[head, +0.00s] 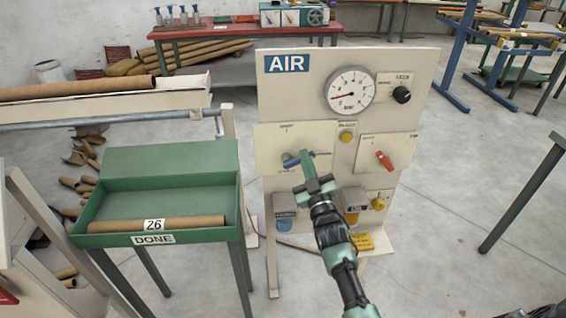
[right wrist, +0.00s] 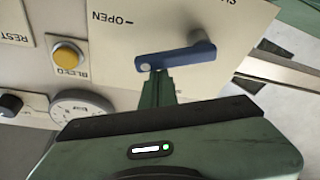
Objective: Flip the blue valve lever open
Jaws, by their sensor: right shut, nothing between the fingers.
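The blue valve lever (head: 290,161) sits on a cream plate of the AIR panel, left of the yellow button. In the head view it lies roughly level, partly hidden by my right gripper (head: 307,162). In the right wrist view the blue lever (right wrist: 180,58) runs across below the OPEN label (right wrist: 115,19), which appears upside down. My right gripper (right wrist: 158,78) is shut and empty. Its fingertips are at the lever's narrow end; I cannot tell whether they touch it. My left gripper is not in view.
The AIR panel also carries a gauge (head: 350,92), a black knob (head: 402,94), a yellow button (head: 346,136) and an orange lever (head: 384,160). A green DONE tray (head: 170,161) with a cardboard tube stands left of the panel.

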